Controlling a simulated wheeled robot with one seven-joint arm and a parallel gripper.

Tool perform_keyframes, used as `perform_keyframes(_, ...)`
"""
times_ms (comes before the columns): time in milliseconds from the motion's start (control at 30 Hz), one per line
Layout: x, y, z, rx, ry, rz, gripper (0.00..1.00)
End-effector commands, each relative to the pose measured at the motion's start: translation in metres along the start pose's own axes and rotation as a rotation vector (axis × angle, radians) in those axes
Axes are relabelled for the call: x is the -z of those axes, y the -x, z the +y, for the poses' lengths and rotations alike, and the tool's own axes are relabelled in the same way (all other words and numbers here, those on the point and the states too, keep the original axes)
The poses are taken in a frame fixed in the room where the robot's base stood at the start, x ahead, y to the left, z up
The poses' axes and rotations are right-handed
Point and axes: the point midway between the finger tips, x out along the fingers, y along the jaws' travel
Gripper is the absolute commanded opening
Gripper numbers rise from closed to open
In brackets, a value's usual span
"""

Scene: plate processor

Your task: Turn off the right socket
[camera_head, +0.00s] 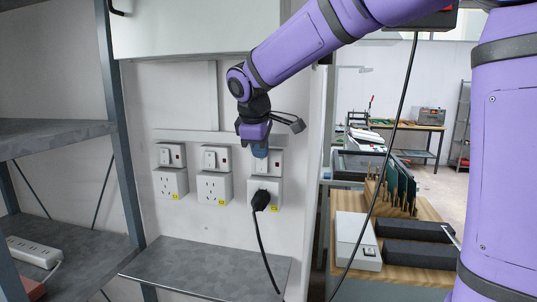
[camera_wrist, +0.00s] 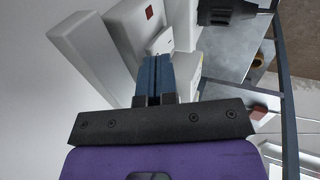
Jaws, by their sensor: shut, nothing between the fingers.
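Three white sockets with switch boxes above them are mounted on the wall in the head view. The right socket (camera_head: 277,187) has a black plug (camera_head: 261,200) in it, with its cable hanging down. Its switch box (camera_head: 274,163) is partly hidden by my gripper (camera_head: 260,152), whose blue fingers are just in front of it. In the wrist view, my gripper (camera_wrist: 155,62) is shut and empty. Its tips are close to a white rocker switch (camera_wrist: 161,41) on a box with a red indicator (camera_wrist: 149,12); I cannot tell whether they touch. The black plug also shows there (camera_wrist: 226,12).
The left socket (camera_head: 170,182) and middle socket (camera_head: 214,188) have nothing plugged in. A grey metal shelf (camera_head: 205,270) is below the sockets. A shelving rack (camera_head: 60,135) stands at the left, and a wooden bench (camera_head: 425,212) with equipment is at the right.

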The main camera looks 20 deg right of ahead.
Motion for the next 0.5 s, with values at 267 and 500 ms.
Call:
perform_keyframes(267,0.0,-0.005,-0.003,0.001,0.0,-0.001,0.0)
perform_keyframes(500,0.0,-0.011,-0.03,0.001,0.004,-0.003,0.0)
